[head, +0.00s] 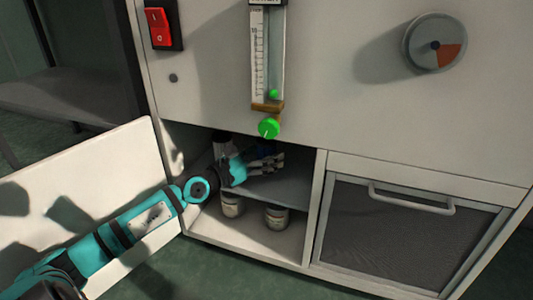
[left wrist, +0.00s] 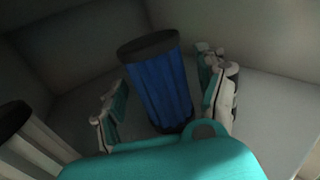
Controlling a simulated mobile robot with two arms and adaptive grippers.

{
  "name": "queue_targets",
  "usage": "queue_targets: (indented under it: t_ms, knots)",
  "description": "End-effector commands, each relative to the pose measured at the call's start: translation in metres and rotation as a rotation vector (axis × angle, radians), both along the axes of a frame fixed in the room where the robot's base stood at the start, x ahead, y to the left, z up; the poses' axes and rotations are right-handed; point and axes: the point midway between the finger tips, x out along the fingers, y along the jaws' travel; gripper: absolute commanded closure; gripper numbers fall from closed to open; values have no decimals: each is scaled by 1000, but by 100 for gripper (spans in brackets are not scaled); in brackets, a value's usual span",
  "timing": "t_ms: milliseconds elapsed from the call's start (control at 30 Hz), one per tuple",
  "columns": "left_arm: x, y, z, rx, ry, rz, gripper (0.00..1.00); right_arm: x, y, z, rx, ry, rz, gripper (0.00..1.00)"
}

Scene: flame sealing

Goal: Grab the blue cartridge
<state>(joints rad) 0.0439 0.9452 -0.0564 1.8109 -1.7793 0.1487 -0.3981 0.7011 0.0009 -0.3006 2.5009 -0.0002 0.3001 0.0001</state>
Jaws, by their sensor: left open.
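The blue cartridge (left wrist: 158,85), ribbed with a dark cap, stands in the middle of the left wrist view, slightly tilted in the picture. My left gripper (left wrist: 164,92) is open, with one finger on each side of the cartridge. I cannot tell whether either finger touches it. In the head view my left gripper (head: 268,164) reaches into the open cabinet compartment above its inner shelf (head: 290,190). The cartridge is mostly hidden there by the gripper and shadow. My right gripper is not in view.
A white cartridge with a black cap (left wrist: 28,140) stands close at left in the wrist view. Two jars, one left (head: 232,206) and one right (head: 277,216), stand below the shelf. A mesh-fronted drawer (head: 400,230) is at right.

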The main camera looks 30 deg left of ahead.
Motion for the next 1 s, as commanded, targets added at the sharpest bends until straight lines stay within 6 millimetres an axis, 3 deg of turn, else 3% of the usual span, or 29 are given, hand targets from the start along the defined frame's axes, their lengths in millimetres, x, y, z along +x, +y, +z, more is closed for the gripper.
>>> queue_targets:
  t_ms: [333,833,1000]
  knots:
    - [7,-3,-1,0,1,-1,27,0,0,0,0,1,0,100]
    - [7,-2,0,1,1,-1,91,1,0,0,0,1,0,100]
    - [7,-2,0,1,1,-1,92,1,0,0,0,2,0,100]
